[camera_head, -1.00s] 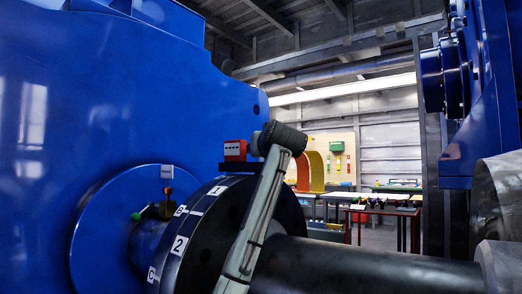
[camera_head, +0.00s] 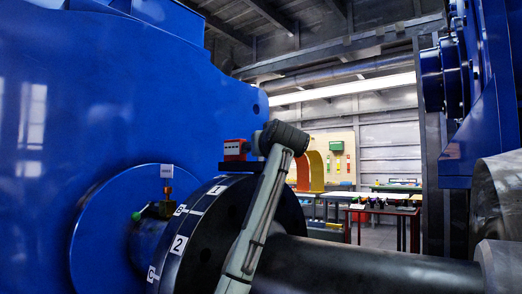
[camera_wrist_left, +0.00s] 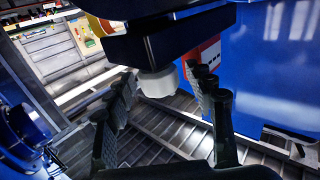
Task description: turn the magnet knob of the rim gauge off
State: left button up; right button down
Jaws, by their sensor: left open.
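A red box with a white face (camera_head: 235,148), apparently the rim gauge, sits on a dark bar (camera_head: 232,166) above the black coupling rim. In the left wrist view, the dark bar (camera_wrist_left: 170,36) crosses in front of the red box (camera_wrist_left: 208,54). A pale, round knob (camera_wrist_left: 157,83) shows just below the bar. My left gripper (camera_wrist_left: 161,84) is open, with one dark finger on each side of the knob. I cannot tell whether either finger touches it. In the head view my left wrist is beside the red box; its fingers are hidden. My right gripper is not in view.
The coupling disc (camera_head: 180,244) carries white number and letter labels. A small fixture with a green knob (camera_head: 137,216) stands by the hub. A thick dark shaft (camera_head: 365,268) runs right. The big blue housing (camera_head: 110,90) fills the left. Benches (camera_head: 385,210) stand far back.

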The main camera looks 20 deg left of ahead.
pick_arm(q)
jog(key=v, duration=1.2)
